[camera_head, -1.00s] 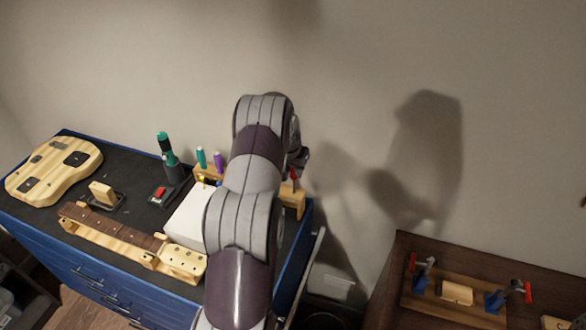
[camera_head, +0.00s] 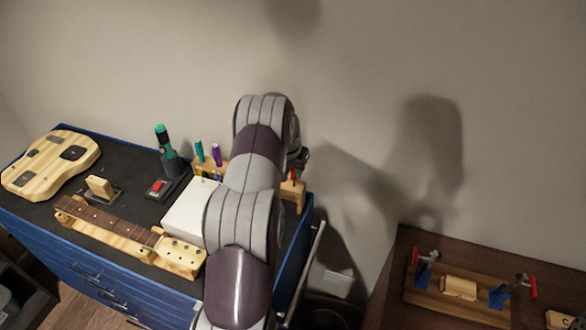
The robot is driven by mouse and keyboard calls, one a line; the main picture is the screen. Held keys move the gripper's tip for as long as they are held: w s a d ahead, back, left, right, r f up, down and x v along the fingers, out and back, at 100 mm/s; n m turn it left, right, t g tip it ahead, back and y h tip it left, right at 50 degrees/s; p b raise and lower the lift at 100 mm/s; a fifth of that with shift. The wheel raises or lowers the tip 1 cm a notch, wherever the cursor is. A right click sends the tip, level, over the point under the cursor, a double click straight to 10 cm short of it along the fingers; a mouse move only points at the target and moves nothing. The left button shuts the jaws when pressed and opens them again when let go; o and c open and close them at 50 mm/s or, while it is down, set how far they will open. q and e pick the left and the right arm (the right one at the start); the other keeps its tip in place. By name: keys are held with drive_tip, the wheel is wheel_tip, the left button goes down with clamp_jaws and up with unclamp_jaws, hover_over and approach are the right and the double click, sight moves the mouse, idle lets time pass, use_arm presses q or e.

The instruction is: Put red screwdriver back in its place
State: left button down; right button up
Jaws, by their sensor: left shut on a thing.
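A wooden tool holder (camera_head: 298,198) stands at the right back of the blue cabinet's dark top, partly hidden behind my left arm. A small red piece, which looks like the red screwdriver (camera_head: 293,175), shows upright just above the holder, beside the arm. My left gripper (camera_head: 301,159) is a small dark shape at the far end of the arm, close above the red piece and the holder. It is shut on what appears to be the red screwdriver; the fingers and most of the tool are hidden. My right gripper is out of view.
Teal and purple screwdrivers (camera_head: 216,155) stand in the holder's left part. A white box (camera_head: 190,208), a guitar neck (camera_head: 110,225), a guitar body (camera_head: 48,165) and a black-teal tool (camera_head: 166,150) occupy the cabinet top. A brown table (camera_head: 410,245) with a clamp board stands right.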

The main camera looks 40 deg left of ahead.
use_arm(q)
drive_tip(key=shift+f, duration=0.1)
drive_tip(key=shift+f+b, duration=1.35)
drive_tip(key=shift+f, duration=0.1)
drive_tip(key=c, duration=0.8)
unclamp_jaws()
drive_tip(key=shift+r, duration=0.1)
